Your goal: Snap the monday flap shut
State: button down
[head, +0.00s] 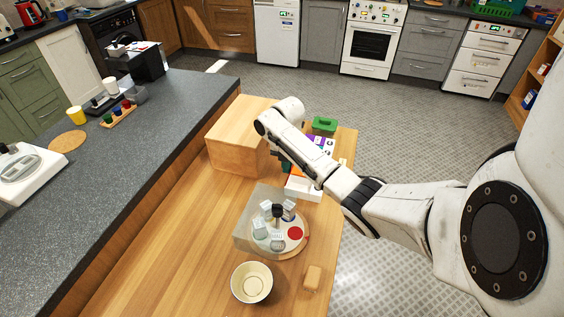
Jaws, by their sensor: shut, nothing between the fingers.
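A box with purple, white and orange parts (327,145) stands on the wooden counter, beyond my arm. It may be the flap organizer, but my forearm covers part of it. I cannot make out the monday flap or whether it stands open. My gripper (284,163) shows only as a dark part below my white forearm, to the left of the coloured box. It is shut and holds nothing. Its fingertips are mostly hidden, so I cannot tell if it touches anything.
A white box (303,190) lies just in front of the forearm. A wooden block (236,140) stands left, a green container (324,125) behind.

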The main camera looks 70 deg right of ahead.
jog(key=shift+s, duration=0.65)
jog(key=shift+p, duration=0.3)
jog(key=shift+s+d+f+p, duration=0.1)
jog(key=shift+s+f+p, duration=0.25)
jog(key=shift+s, duration=0.5)
jog(key=shift+s+d+f+p, duration=0.1)
jog(key=shift+s+f+p, duration=0.2)
jog(key=shift+s, duration=0.55)
jog(key=shift+s+f+b, duration=0.3)
jog(key=shift+s+f, duration=0.45)
jog(key=shift+f, duration=0.5)
jog(key=shift+r, duration=0.2)
